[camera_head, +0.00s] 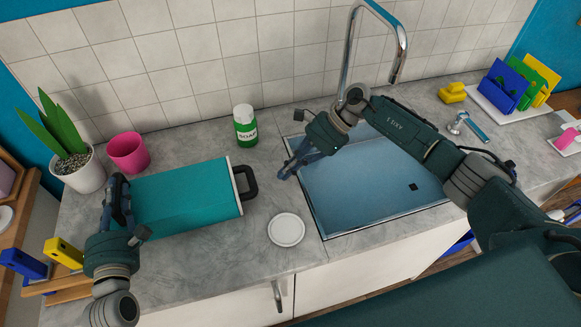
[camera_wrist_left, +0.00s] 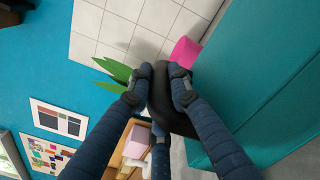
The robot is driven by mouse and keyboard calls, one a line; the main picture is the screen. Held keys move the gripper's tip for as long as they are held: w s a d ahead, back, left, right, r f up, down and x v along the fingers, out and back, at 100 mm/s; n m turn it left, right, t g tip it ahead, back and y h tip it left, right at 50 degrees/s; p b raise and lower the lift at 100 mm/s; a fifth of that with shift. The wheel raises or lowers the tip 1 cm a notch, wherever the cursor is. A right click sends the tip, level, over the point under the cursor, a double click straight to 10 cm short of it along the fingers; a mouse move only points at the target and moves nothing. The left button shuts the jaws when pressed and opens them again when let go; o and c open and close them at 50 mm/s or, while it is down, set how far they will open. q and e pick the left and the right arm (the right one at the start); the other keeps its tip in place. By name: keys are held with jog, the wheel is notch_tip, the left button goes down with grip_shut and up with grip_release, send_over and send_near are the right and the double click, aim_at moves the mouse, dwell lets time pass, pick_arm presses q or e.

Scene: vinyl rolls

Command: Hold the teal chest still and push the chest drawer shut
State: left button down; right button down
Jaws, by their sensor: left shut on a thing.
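The teal chest (camera_head: 180,198) lies on the grey counter left of the sink. Its drawer front, a pale edge (camera_head: 237,187) with a black handle (camera_head: 249,182), is at the chest's right end, close to the body; I cannot tell if a small gap remains. My left gripper (camera_head: 118,200) is at the chest's left end. In the left wrist view its fingers are shut on a black loop handle (camera_wrist_left: 160,95) beside the teal wall (camera_wrist_left: 265,90). My right gripper (camera_head: 285,172) is over the sink's left edge, right of the drawer handle and apart from it; its finger opening is unclear.
A green soap bottle (camera_head: 245,126) and pink cup (camera_head: 128,152) stand behind the chest, with a potted plant (camera_head: 82,170) at left. The counter between drawer handle and right gripper is clear.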

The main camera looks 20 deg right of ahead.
jog(key=shift+r, duration=0.1)
pick_arm(q)
jog(key=c, duration=1.5)
grip_release()
jog(key=shift+r, duration=0.15)
jog(key=shift+s, duration=0.35)
jog(key=s, duration=1.1)
jog(key=shift+s+d, duration=0.15)
jog(key=o, duration=0.5)
